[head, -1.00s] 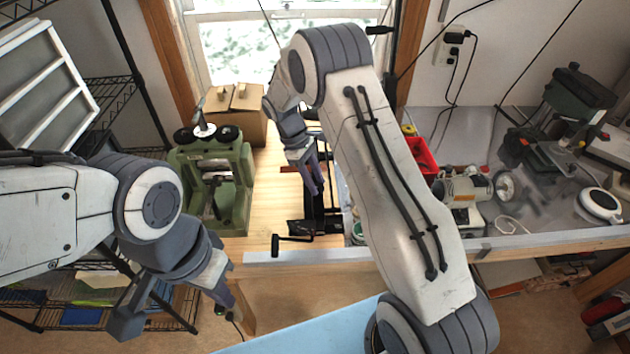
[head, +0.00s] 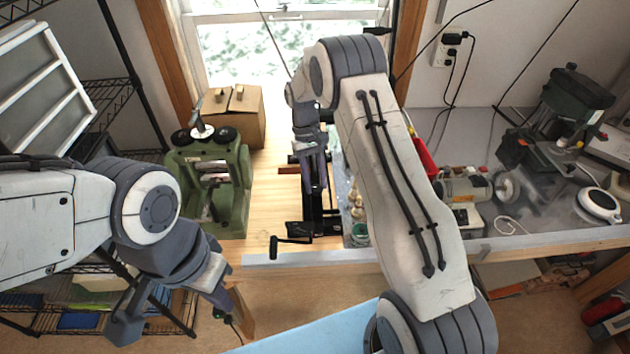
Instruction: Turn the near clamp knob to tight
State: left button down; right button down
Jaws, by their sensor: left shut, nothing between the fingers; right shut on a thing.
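A black clamp device (head: 316,216) with a crank handle (head: 287,241) lies on the wooden bench near its front edge. My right gripper (head: 316,186) points down over the far part of this device, its fingers shut on a small part there. The near clamp knob cannot be told apart; the fingers hide the part they hold, so its turn position does not show. My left gripper (head: 228,306) is shut and empty, low at the left in front of the bench edge.
A green rolling mill (head: 237,205) stands left of the clamp device, with a cardboard box (head: 246,118) behind it. A green jar (head: 358,236) and small bottles are close on the right, beside my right arm. A bench motor (head: 465,188) stands farther right.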

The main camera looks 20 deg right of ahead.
dwell(0.3)
jog(key=c, duration=0.5)
grip_release()
jog(key=shift+w+r, duration=0.2)
jog(key=shift+r, duration=0.1)
jog(key=shift+b+v, duration=1.5)
jog(key=shift+v, duration=3.45)
jog(key=shift+d, duration=0.1)
